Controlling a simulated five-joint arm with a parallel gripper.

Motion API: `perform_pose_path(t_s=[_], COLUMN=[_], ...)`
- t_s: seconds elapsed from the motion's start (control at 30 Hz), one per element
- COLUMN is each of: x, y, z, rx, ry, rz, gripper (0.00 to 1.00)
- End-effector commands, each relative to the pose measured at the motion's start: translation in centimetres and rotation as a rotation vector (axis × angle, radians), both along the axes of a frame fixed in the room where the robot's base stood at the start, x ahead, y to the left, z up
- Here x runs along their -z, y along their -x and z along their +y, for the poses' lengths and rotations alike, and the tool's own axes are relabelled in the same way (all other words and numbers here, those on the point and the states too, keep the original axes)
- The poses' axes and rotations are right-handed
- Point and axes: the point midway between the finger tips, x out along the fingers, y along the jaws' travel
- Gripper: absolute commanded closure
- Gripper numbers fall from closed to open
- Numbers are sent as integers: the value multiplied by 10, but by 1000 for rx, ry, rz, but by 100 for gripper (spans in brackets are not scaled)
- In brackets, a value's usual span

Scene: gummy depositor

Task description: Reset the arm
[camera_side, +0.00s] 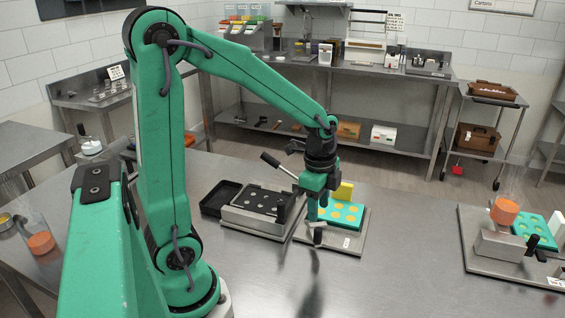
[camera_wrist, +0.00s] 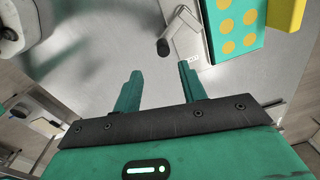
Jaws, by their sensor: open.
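My gripper (camera_side: 317,207) hangs pointing down over the steel table, in front of the teal mould with yellow round cavities (camera_side: 346,213) in the side view. Its two fingers are apart with nothing between them in the wrist view (camera_wrist: 158,68). The mould (camera_wrist: 238,30) and a grey lever with a black knob (camera_wrist: 183,32) show beyond the fingers there. A yellow block (camera_side: 344,191) stands at the mould's back edge. The fingertips partly overlap the mould's plate in the side view, and I cannot tell their exact height.
A grey depositor box with a black top (camera_side: 255,207) and a raised black-handled lever (camera_side: 278,165) stands left of the mould. A black tray (camera_side: 219,197) is beside it. A second station with an orange cylinder (camera_side: 504,211) is at right. The front table is clear.

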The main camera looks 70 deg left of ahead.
Motion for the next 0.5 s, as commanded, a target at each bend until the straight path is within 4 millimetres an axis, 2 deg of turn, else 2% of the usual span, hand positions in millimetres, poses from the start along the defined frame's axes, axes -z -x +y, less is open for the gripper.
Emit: perform_pose_path(t_s=[0.2, 0.5], x=[-32, -69], y=[15, 43], z=[-12, -28], rx=[-174, -447], ry=[6, 56], rz=[-91, -221], gripper=[58, 58])
